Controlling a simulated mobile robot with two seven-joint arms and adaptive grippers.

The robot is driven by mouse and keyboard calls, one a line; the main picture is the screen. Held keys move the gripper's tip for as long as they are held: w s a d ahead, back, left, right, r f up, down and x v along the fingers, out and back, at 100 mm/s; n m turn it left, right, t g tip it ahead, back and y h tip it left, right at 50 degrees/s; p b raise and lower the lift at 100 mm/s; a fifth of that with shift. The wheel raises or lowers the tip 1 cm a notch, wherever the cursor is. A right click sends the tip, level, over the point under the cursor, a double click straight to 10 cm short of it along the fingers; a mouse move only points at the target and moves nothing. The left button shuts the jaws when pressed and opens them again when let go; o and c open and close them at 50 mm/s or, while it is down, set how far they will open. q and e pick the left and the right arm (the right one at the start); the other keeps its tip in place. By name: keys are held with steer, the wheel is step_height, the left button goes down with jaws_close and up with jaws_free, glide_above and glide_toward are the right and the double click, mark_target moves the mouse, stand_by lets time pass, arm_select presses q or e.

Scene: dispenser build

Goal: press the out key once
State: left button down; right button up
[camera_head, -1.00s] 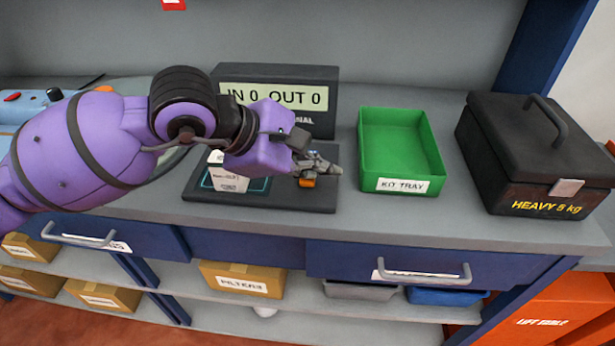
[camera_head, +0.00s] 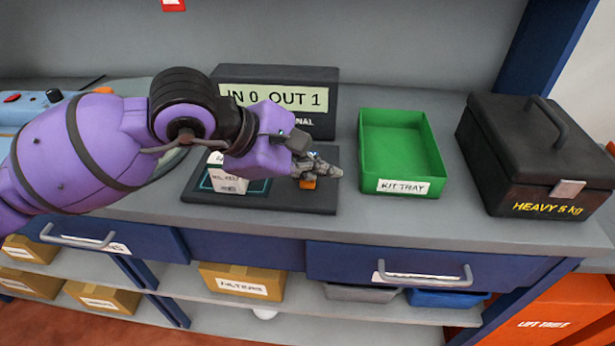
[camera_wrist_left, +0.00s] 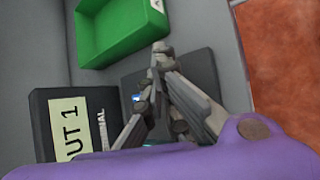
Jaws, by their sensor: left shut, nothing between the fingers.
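The terminal (camera_head: 325,115) stands at the back of the worktop and its display reads IN 0 OUT 1. A dark pad (camera_head: 200,192) lies in front of it. An orange key (camera_head: 308,184) shows on the pad just below my left gripper's fingers, and a bit of blue (camera_wrist_left: 136,98) shows behind them. I cannot read a label on either, so which is the out key cannot be told. My left gripper (camera_head: 336,171) is shut and empty, low over the right part of the pad. Whether its tips touch anything is hidden. My right gripper is not in view.
A small white labelled box (camera_head: 228,183) stands on the pad, left of the gripper. The green kit tray (camera_head: 403,185) is empty, to the right. A black heavy box (camera_head: 525,160) stands further right. Bare worktop lies between the pad and the tray.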

arm_select(q)
steer(key=shift+r, duration=0.7)
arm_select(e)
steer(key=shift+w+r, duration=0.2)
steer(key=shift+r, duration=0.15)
arm_select(q)
step_height(320, 180, up, 5)
steer(key=p, duration=0.3)
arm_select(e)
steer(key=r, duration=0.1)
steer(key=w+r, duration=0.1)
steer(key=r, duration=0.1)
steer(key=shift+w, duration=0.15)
